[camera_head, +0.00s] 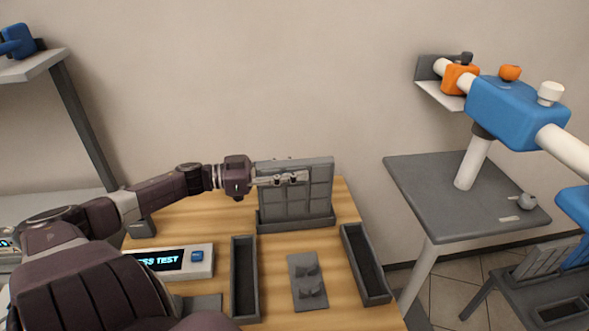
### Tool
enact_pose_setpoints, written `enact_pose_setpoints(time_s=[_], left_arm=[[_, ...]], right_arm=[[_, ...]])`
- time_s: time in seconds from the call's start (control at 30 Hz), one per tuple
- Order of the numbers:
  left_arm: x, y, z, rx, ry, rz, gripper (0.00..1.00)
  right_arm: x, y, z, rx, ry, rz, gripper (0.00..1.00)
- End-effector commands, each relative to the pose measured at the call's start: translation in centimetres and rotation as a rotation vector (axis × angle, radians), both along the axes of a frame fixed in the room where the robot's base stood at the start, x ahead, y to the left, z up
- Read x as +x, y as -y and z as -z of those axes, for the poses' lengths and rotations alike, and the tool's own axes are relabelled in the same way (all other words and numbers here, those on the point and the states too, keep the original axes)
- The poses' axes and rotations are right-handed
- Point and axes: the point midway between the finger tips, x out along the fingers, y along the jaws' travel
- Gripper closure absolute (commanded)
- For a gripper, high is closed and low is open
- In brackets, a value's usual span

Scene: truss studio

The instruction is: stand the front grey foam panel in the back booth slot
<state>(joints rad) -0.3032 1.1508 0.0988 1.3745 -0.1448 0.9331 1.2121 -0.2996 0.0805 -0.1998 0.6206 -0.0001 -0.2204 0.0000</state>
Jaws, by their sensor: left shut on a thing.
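A grey foam panel (297,206) with a grid of raised lines stands upright at the back of the wooden table. Its lower edge is at the back booth slot (296,226), a dark grey holder; I cannot tell how deep it sits. My left gripper (291,179) comes in from the left and is shut on the panel near its top, its fingers across the panel's face. My right gripper is not in view.
A left slot holder (245,280) and a right slot holder (366,264) flank a small grey plate with raised parts (307,281). A display box (172,261) sits at left on the wooden table (275,270). A grey side table (430,190) with a blue-and-white fixture stands right.

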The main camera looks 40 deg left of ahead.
Motion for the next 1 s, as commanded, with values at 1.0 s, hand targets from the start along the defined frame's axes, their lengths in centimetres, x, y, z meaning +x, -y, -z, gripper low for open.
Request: enact_pose_setpoints(time_s=[1.0], left_arm=[[-3.6, -2.9, 0.0, 0.000, -0.003, -0.002, 0.65]], right_arm=[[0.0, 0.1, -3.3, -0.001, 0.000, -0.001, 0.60]])
